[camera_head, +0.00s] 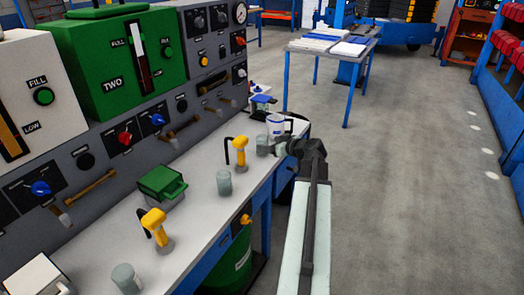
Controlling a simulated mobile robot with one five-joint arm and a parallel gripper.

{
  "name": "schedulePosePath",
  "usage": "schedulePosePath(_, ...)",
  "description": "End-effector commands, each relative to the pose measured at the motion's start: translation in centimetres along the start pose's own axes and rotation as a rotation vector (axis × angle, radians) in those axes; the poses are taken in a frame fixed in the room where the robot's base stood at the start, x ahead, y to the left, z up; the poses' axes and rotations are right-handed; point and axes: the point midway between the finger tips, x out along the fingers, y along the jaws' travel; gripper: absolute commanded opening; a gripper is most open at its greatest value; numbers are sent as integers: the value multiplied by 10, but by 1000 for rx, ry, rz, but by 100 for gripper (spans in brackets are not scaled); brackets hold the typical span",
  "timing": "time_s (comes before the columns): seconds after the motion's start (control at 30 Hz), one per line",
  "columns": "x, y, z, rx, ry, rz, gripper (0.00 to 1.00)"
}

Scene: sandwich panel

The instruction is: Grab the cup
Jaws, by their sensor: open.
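Several grey-green translucent cups stand on the white bench top (206,208). The far cup (262,145) is near the bench's right edge, the middle cup (224,183) stands in the open, and the near cup (126,279) is at the bottom left. My gripper (277,147) is just right of the far cup, at the end of my dark wrist, and points left toward it. It is open. The fingers are small and dark, and I cannot tell whether they reach around the cup or touch it.
A white container (276,125) with a dark handle stands just behind my gripper. Yellow dispensers (240,151) (155,228) and a green box (162,183) stand on the bench. A control panel (130,128) rises at the left. The floor (410,190) at right is clear.

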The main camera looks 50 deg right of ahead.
Motion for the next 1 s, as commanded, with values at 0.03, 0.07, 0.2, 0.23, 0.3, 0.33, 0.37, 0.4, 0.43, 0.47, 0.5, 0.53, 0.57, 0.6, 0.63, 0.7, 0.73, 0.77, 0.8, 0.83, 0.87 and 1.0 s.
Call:
schedulePosePath(0.03, 9, 2, 3, 0, 0, 0, 72)
schedulePosePath(0.07, 13, 2, 3, 0, -1, 0, 72)
schedulePosePath(0.2, 16, 4, 2, 2, -1, 4, 72)
schedulePosePath(0.23, 17, 5, 2, 3, -1, 5, 72)
schedulePosePath(0.3, 24, 6, 3, 3, -1, 6, 72)
schedulePosePath(0.33, 28, 7, 3, 3, -1, 6, 72)
schedulePosePath(0.37, 33, 8, 3, 3, 0, 7, 72)
schedulePosePath(0.4, 40, 9, 4, 3, 0, 7, 72)
schedulePosePath(0.43, 46, 9, 3, 3, 0, 6, 72)
schedulePosePath(0.47, 52, 9, 4, 3, 0, 5, 72)
schedulePosePath(0.5, 59, 10, 4, 4, 0, 6, 72)
schedulePosePath(0.53, 63, 10, 4, 4, 0, 7, 72)
schedulePosePath(0.57, 65, 10, 3, 4, 0, 8, 72)
schedulePosePath(0.6, 67, 10, 2, 4, -1, 8, 72)
schedulePosePath(0.63, 67, 10, 2, 4, -1, 9, 72)
schedulePosePath(0.7, 66, 9, 1, 4, -1, 9, 72)
schedulePosePath(0.73, 66, 9, 1, 4, -1, 9, 72)
schedulePosePath(0.77, 65, 9, 1, 4, -1, 9, 72)
schedulePosePath(0.8, 65, 9, 1, 4, -1, 9, 66)
schedulePosePath(0.83, 65, 9, 1, 4, -1, 9, 58)
schedulePosePath(0.87, 65, 9, 1, 4, -1, 9, 49)
schedulePosePath(1.0, 65, 10, 1, 5, -1, 9, 10)
